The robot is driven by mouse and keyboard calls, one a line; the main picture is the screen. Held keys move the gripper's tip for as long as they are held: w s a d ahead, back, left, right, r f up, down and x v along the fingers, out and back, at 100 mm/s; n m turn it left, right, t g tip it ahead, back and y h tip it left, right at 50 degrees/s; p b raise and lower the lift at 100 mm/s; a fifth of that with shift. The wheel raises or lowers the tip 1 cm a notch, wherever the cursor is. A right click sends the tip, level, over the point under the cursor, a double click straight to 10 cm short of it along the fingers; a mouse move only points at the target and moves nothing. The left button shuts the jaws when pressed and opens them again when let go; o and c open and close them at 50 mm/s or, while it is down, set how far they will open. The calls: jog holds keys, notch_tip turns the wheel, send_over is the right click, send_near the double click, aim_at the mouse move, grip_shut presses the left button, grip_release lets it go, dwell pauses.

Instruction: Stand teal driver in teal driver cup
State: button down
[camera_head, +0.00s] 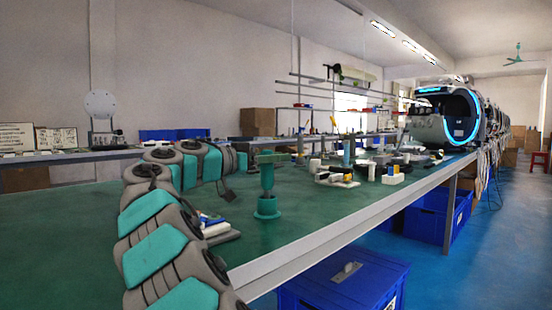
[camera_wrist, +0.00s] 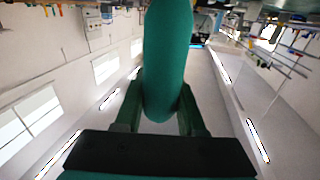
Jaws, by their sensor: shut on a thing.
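The teal driver (camera_head: 267,177) is upright in the head view, its lower end at the mouth of the teal driver cup (camera_head: 267,208). I cannot tell whether that end is inside the cup or just above it. The cup stands on the green table with a wider foot. My gripper (camera_head: 269,158) is shut on the upper part of the driver, above the cup. In the wrist view the driver (camera_wrist: 168,55) runs between the two dark green fingers of my gripper (camera_wrist: 160,108) toward the top edge. The cup is not visible there.
White parts and a yellow-and-black item (camera_head: 392,172) lie on the table right of the cup. A white and blue item (camera_head: 214,226) lies left of it, near my arm. The table's metal edge (camera_head: 330,232) runs in front, with a blue bin (camera_head: 345,280) below.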

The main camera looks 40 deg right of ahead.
jog(key=shift+f, duration=0.2)
dwell(0.4)
jog(key=shift+c, duration=2.1)
grip_release()
